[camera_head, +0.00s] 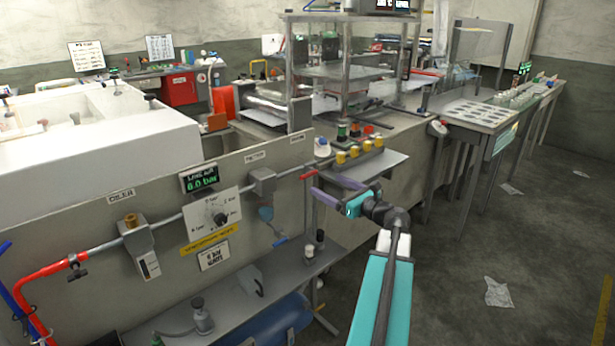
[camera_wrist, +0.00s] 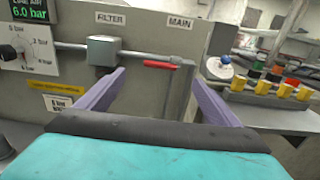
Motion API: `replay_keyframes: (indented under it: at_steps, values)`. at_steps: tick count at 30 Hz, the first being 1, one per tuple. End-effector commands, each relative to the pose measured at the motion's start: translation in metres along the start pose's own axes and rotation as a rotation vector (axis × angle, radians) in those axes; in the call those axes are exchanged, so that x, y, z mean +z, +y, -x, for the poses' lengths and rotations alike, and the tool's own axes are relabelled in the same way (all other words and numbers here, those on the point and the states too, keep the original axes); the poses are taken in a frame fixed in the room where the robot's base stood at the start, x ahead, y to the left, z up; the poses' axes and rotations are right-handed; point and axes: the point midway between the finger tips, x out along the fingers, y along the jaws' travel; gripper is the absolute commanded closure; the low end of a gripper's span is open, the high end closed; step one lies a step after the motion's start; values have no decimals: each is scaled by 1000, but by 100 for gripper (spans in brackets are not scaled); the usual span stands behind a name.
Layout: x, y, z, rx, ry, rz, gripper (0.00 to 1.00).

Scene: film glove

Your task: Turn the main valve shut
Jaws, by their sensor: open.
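The main valve's red lever (camera_wrist: 160,65) shows in the wrist view under the label MAIN (camera_wrist: 180,23). It lies roughly level, along the grey pipe, near where the pipe turns down. In the head view the lever (camera_head: 308,173) is a small red bar at the right end of the panel. My gripper (camera_head: 320,183) has two purple fingers, open and empty, pointing at the panel near the lever. In the wrist view my gripper (camera_wrist: 158,73) has the lever between its fingertips in the picture; contact or remaining distance cannot be told.
The filter box (camera_wrist: 103,50) sits on the pipe left of the lever. A row of yellow fittings (camera_wrist: 265,89) stands to the right on a ledge. The pressure display (camera_head: 199,178) reads 6.0 bar. Below the panel is a shelf (camera_head: 225,300). The floor at right is mostly open.

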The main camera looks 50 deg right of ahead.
Motion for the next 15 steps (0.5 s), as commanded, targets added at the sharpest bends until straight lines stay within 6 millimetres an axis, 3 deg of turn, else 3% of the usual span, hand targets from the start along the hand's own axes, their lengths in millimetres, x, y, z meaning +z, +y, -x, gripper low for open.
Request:
replay_keyframes:
  at_steps: [15]
  values:
    - [0,-1,-77,2,0,0,14]
